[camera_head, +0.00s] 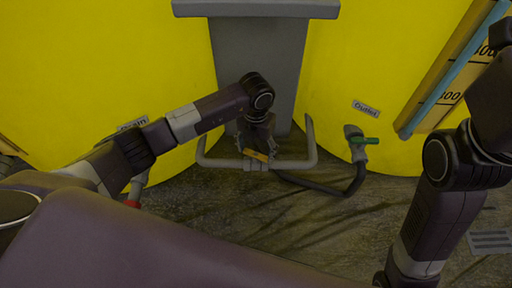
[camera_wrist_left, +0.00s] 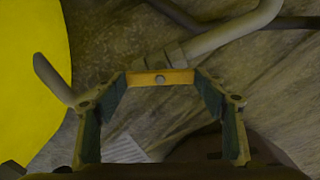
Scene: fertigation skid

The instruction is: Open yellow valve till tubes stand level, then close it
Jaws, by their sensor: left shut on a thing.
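The yellow valve handle (camera_head: 258,156) sits on the grey cross pipe (camera_head: 292,164) low between the two yellow tanks. In the left wrist view the handle (camera_wrist_left: 160,78) spans between the fingertips, at a slant to the pipe (camera_wrist_left: 225,38). My left gripper (camera_head: 257,147) is shut on the handle, reaching down from above. A sight tube with a blue column (camera_head: 455,72) and a black scale shows at the right tank. Its liquid top is out of view. The other tube's level cannot be seen. My right gripper is not in view; only its arm shows at the right.
A green-handled outlet valve (camera_head: 364,141) stands right of the cross pipe, with a dark hose (camera_head: 340,190) on the floor. A red-handled part (camera_head: 132,203) shows at the left, partly behind my left arm. A grey column (camera_head: 258,50) rises behind. A floor grate (camera_head: 490,241) lies at right.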

